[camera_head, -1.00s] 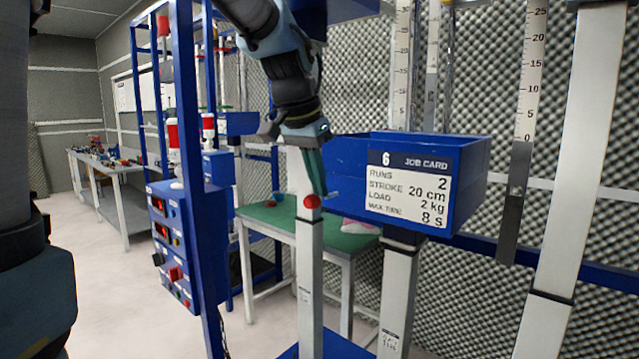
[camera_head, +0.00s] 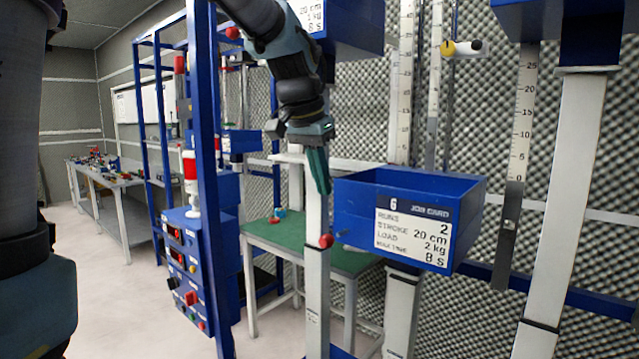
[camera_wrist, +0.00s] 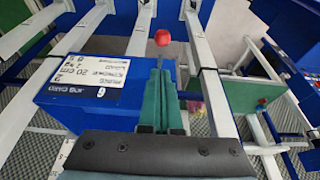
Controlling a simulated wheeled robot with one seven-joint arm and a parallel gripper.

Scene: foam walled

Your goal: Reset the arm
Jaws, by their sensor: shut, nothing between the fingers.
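My gripper (camera_head: 321,188) hangs from the arm in the upper middle of the head view, fingers pointing down. Its green fingers are shut together with nothing between them. The closed fingers also show in the wrist view (camera_wrist: 160,90). The fingertips are above a red ball knob (camera_head: 326,241) on a white upright post and apart from it in the head view. The knob also shows in the wrist view (camera_wrist: 162,38), just beyond the fingertips. A blue bin (camera_head: 465,225) with a job card (camera_head: 412,238) numbered 6 is right of the fingers.
White posts with scales (camera_head: 522,130) stand at the right before a foam wall. A blue frame (camera_head: 205,180) with a control box (camera_head: 185,265) stands left of the arm. A green-topped table (camera_head: 285,240) is behind. Floor (camera_head: 130,310) at the left is clear.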

